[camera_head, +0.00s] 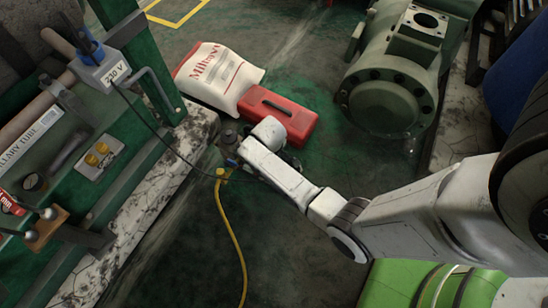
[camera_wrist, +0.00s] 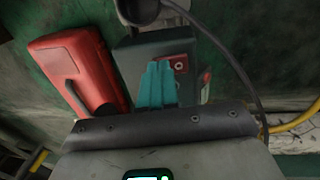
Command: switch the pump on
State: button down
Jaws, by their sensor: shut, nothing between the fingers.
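The pump (camera_wrist: 130,60) shows in the wrist view as a dark grey box with a rounded dark part above it. A small red switch plate (camera_wrist: 181,65) with a round pale mark is on its near face. My gripper (camera_wrist: 158,66) has teal fingers, shut and empty. They are in front of the box, just left of the switch plate and partly overlapping its edge; I cannot tell whether they touch. In the head view the pump (camera_head: 229,134) is small and dark on the floor, partly hidden by my wrist. Its switch cannot be made out there.
A red toolbox (camera_head: 277,114) lies close beside the pump, with a white sack (camera_head: 220,75) behind it. A yellow hose (camera_head: 234,235) and a dark cable run near the pump. A green bench (camera_head: 75,150) with a 230 V socket box (camera_head: 103,70) stands left. A large green machine (camera_head: 390,95) stands right.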

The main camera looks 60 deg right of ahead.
jog(key=shift+d, duration=0.1)
jog(key=shift+f, duration=0.2)
dwell(0.4)
jog(key=shift+a+r+p, duration=0.15)
jog(key=shift+a+p, duration=0.6)
jog(key=shift+a, duration=0.05)
notch_tip(320, 180, up, 14)
jog(key=a+p, duration=0.2)
jog(key=p, duration=0.7)
jog(key=shift+s, duration=0.1)
